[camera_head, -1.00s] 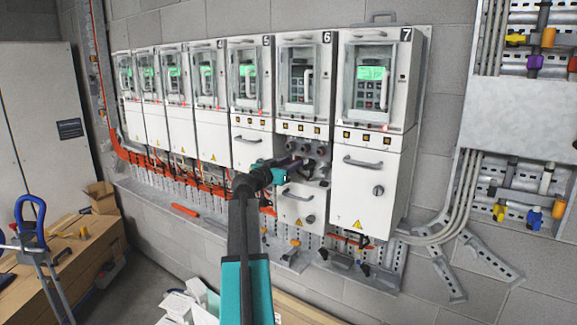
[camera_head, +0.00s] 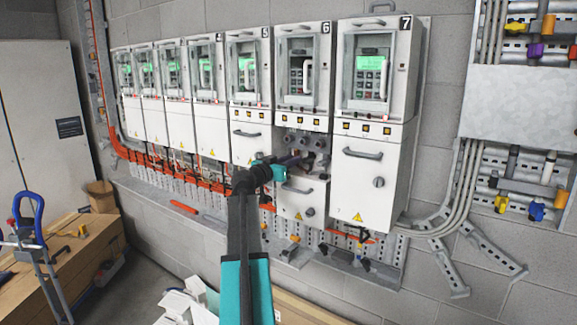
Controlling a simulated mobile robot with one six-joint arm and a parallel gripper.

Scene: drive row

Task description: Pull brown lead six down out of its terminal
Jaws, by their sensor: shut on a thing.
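Drive six (camera_head: 303,75) stands between drives five and seven on the wall. Below its keypad, a dark open terminal bay (camera_head: 308,140) shows round grey parts, with the lower cover (camera_head: 300,202) beneath it. My gripper (camera_head: 297,159) reaches in from the lower left to the bottom of this bay, its jaws closed at the lead. Brown lead six is too small and too hidden by the jaws to make out clearly. I cannot tell whether its end is inside the terminal.
Drive seven (camera_head: 372,140) stands close on the right, with a protruding handle. Orange cables (camera_head: 185,178) run along the left under the other drives. A blue-handled stand (camera_head: 30,215) and wooden bench (camera_head: 75,262) are at the lower left.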

